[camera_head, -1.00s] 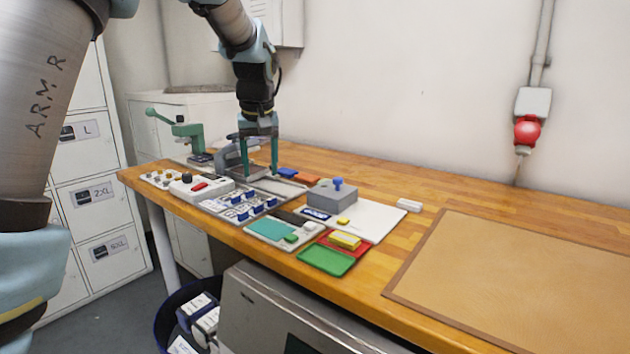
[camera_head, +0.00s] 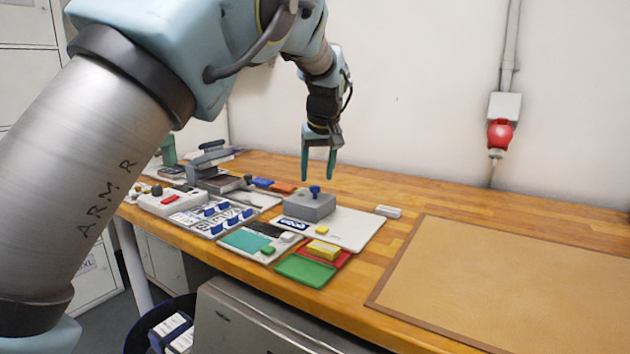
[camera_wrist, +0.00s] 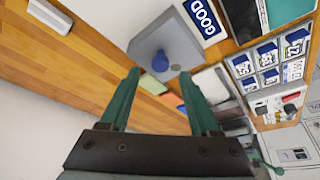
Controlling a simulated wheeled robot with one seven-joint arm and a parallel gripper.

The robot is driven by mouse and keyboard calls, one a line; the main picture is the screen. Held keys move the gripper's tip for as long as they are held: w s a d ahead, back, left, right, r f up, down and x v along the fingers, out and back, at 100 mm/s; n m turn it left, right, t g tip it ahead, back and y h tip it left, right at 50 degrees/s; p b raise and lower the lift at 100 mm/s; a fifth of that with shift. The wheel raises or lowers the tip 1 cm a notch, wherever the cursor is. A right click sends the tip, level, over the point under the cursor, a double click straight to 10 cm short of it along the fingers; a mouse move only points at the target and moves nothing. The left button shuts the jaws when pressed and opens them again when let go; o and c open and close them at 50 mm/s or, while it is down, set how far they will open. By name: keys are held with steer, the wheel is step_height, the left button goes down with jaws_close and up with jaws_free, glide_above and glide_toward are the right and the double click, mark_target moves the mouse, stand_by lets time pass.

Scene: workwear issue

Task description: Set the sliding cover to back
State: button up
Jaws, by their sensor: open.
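The sliding cover looks to be the grey block (camera_head: 309,207) with a blue knob (camera_head: 315,191) on top, sitting on a white board (camera_head: 357,229). A blue-and-white label reading GOOD (camera_wrist: 205,17) shows beside the cover in the wrist view. My gripper (camera_head: 318,178) is open and empty, with its fingers pointing down above the cover. In the wrist view the blue knob (camera_wrist: 160,62) appears near and between the two fingertips (camera_wrist: 159,74), but I cannot tell the exact height gap. The fingers do not appear to touch it.
A green tray (camera_head: 305,270) and a red tray with a yellow block (camera_head: 323,250) lie in front of the board. Blue-handled stamps or tags (camera_head: 222,212) stand to the left. A small white block (camera_head: 388,211) and a brown mat (camera_head: 500,280) lie to the right.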

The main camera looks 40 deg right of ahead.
mark_target(315, 186)
steer(key=shift+x, duration=1.85)
jaws_close()
